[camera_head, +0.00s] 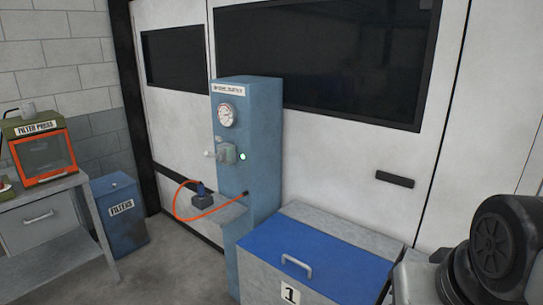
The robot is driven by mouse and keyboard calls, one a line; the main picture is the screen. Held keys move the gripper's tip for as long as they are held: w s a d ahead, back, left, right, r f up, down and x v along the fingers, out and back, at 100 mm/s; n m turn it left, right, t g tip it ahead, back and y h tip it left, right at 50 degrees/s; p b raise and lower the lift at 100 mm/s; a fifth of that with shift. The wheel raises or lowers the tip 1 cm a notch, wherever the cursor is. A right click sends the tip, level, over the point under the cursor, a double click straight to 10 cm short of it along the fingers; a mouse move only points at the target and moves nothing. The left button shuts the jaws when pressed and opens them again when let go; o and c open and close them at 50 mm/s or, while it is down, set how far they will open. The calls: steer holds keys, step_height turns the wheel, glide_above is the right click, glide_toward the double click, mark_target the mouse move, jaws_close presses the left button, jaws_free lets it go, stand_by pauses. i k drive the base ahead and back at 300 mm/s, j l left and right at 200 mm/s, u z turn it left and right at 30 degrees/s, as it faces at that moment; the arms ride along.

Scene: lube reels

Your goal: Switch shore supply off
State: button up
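A blue upright cabinet (254,150) stands in front of the white wall panels, with a label plate (229,89) at its top that looks like the shore supply label but is too small to read surely. Below it are a round gauge (227,115), a grey-green switch box (228,153) with a pale handle (210,154) sticking out to the left, and a lit green lamp (243,156). My gripper is not in view; only part of my arm shows at the lower right.
A blue-lidded chest (314,260) marked 1 stands right of the cabinet's foot. At left are a metal workbench (45,225), an orange filter press (42,153) and a blue filters bin (121,215). Some floor (178,268) is clear in front of the cabinet.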

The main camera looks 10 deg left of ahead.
mark_target(209, 154)
steer(key=u, duration=1)
steer(key=i+j+z, duration=0.1)
steer(key=i+j, duration=0.2)
steer(key=i+j+z, duration=0.1)
steer(key=i+j, duration=0.2)
steer(key=i+j+z, duration=0.1)
steer(key=i+j, duration=0.2)
steer(key=i+j+z, duration=0.1)
steer(key=i+j, duration=0.2)
steer(key=i+j+z, duration=0.1)
steer(key=i+j, duration=0.15)
steer(key=j, duration=0.2)
steer(key=i+j+z, duration=0.1)
steer(key=i+j, duration=0.15)
steer(key=j, duration=0.15)
steer(key=i+j+z, duration=0.1)
steer(key=i+j, duration=0.15)
steer(key=j, duration=0.15)
steer(key=i+j+z, duration=0.1)
steer(key=j, duration=0.35)
steer(key=i, duration=0.1)
